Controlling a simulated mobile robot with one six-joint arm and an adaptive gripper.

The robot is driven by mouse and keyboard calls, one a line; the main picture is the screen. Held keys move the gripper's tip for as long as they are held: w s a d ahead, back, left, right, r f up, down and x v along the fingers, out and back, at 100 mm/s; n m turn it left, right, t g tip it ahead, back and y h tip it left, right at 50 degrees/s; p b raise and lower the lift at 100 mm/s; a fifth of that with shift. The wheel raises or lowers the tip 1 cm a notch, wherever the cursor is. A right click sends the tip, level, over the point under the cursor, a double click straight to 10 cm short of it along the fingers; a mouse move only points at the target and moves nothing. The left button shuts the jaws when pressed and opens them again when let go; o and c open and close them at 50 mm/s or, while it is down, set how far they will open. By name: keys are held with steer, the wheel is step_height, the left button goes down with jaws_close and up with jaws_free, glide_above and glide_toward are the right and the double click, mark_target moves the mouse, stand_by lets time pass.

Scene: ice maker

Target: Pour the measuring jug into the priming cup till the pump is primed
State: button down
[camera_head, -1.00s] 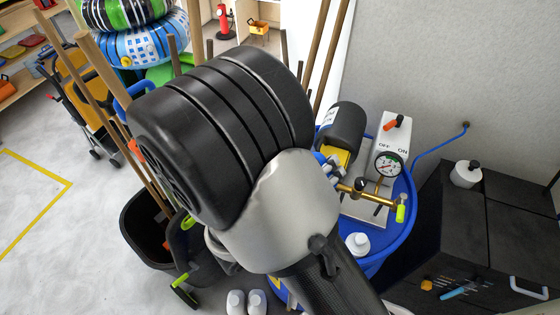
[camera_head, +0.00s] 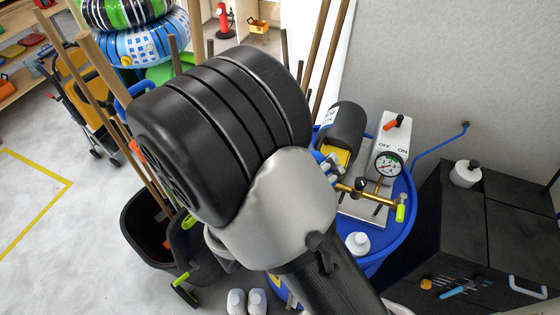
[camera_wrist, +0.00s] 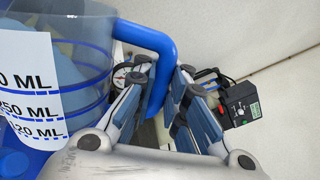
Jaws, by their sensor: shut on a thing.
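The measuring jug (camera_wrist: 88,62) fills the left of the wrist view. It is clear, with blue rings, a blue handle (camera_wrist: 150,38) and a white label marked in ML. My gripper (camera_wrist: 162,82) is shut on the jug's handle, which passes between its fingers. In the head view my arm hides the jug and most of my gripper. The pump's black motor (camera_head: 343,128), brass pipe (camera_head: 370,194), pressure gauge (camera_head: 389,164) and OFF/ON switch box (camera_head: 396,126) sit on a blue drum (camera_head: 408,217). I cannot make out the priming cup or the jug's water level.
A white-capped opening (camera_head: 357,243) is on the drum's near side. A dark cabinet (camera_head: 455,235) stands to the right, by the grey wall. Wooden poles and a black bucket (camera_head: 146,235) are to the left. Two white bottles (camera_head: 246,301) stand below.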

stand_by(0.4)
steer(key=shift+a+r, duration=0.1)
steer(key=shift+a, duration=0.05)
steer(key=shift+w, duration=0.1)
stand_by(0.3)
steer(key=shift+r, duration=0.1)
steer(key=shift+n, duration=0.3)
steer(key=shift+a+p, duration=0.1)
steer(key=shift+p, duration=0.2)
